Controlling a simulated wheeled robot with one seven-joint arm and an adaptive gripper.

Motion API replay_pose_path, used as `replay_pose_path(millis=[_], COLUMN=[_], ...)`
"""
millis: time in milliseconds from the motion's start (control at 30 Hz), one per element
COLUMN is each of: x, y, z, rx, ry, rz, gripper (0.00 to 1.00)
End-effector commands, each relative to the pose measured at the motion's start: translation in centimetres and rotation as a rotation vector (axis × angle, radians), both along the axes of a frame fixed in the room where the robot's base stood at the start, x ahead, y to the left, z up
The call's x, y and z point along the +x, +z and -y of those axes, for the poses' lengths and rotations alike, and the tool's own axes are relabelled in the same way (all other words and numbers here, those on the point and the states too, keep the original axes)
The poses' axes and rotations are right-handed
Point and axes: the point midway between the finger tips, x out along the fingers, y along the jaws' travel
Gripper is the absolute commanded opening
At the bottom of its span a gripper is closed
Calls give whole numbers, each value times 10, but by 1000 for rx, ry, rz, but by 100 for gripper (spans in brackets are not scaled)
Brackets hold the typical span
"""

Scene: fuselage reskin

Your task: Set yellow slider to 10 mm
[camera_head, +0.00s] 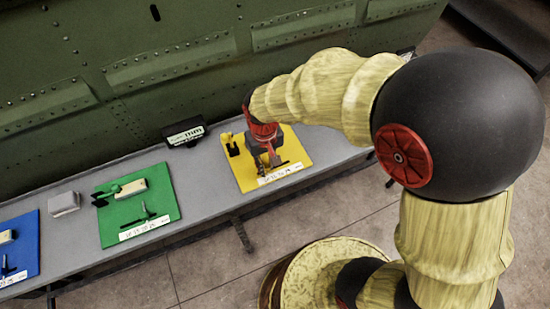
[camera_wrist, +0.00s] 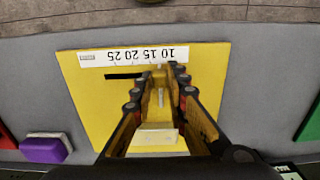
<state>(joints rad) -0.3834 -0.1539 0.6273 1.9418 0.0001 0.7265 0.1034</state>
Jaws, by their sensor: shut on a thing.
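The yellow board (camera_head: 242,173) lies on the grey bench, with a white scale strip (camera_head: 280,173) along its front edge. In the wrist view the yellow board (camera_wrist: 90,110) fills the middle, and its scale strip (camera_wrist: 135,56) reads 10 15 20 25, upside down. My gripper (camera_head: 270,160) is over the board and hides much of it. In the wrist view my gripper (camera_wrist: 160,72) is shut on the yellow slider (camera_wrist: 159,78), close to the strip. A dark pointer (camera_wrist: 124,75) sticks out left beside the strip. Its exact reading is hard to tell.
A green board (camera_head: 115,218) and a blue board (camera_head: 20,230) lie left on the bench (camera_head: 80,250). A black display (camera_head: 184,131) marked mm stands behind. A grey block (camera_head: 64,204) sits between the green and blue boards. The green riveted panel (camera_head: 100,60) rises behind. A purple block (camera_wrist: 43,149) is near the yellow board.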

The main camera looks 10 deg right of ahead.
Motion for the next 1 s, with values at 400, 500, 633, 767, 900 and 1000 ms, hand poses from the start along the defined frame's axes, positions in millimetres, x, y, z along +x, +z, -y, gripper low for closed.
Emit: replay_pose_path(millis=[400,500,633,767,900,1000], x=[-5,-5,-5,-5,-5,-5], y=[0,0,0,0,0,0], z=[-17,-17,-17,-16,-16,-16], rx=[2,3,2,1,1,0], ry=[-1,-1,0,0,0,0], rz=[0,1,0,1,0,0], gripper=[0,18,25,32,33,33])
